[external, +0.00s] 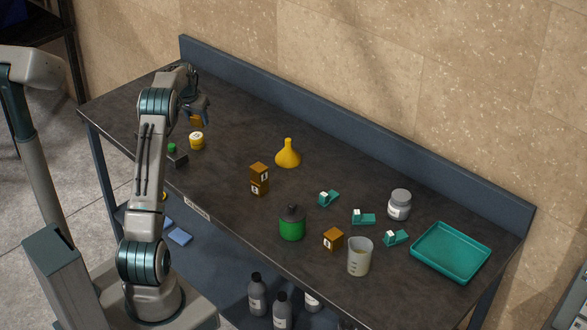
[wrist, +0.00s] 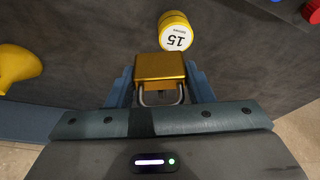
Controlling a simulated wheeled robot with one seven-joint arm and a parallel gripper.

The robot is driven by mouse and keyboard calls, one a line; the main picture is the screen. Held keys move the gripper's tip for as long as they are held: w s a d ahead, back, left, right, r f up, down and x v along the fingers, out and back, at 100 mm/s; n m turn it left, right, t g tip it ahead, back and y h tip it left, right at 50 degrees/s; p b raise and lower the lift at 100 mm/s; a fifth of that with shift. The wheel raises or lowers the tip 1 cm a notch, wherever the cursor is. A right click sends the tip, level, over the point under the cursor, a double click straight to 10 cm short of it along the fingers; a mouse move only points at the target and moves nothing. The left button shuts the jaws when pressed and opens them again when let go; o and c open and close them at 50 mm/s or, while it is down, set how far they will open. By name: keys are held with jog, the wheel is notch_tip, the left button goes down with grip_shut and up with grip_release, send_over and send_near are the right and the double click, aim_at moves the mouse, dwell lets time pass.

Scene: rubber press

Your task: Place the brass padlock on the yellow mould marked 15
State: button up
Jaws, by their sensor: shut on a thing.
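The brass padlock (wrist: 160,68) is between the fingers of my gripper (wrist: 160,88) in the wrist view, with its steel shackle toward the palm. My gripper is shut on it. In the external view my gripper (external: 197,116) is at the far left of the bench, and the padlock shows only as a small brass patch below it. The yellow mould marked 15 (wrist: 175,32) stands just beyond the padlock in the wrist view, its white labelled top facing up. In the external view the mould (external: 196,141) is on the bench, below the gripper in the picture. The padlock appears held above the bench.
A black box with a green button (external: 176,155) is beside the mould. Farther right are a green container (external: 292,224), a beaker (external: 359,257), teal clips and a teal tray (external: 450,252).

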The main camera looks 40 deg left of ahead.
aim_at(192, 125)
jog(key=a, duration=0.1)
jog(key=a+f, duration=0.1)
jog(key=shift+s+a+f+p, duration=0.2)
jog(key=shift+a+f+p, duration=0.1)
jog(key=shift+f+p, duration=0.6)
jog(key=shift+f, duration=1.35)
jog(key=shift+f, duration=0.15)
jog(key=o, duration=1.2)
jog(key=shift+o, duration=0.2)
jog(key=b+v, duration=0.2)
jog(key=v, duration=1)
jog(key=shift+d, duration=0.1)
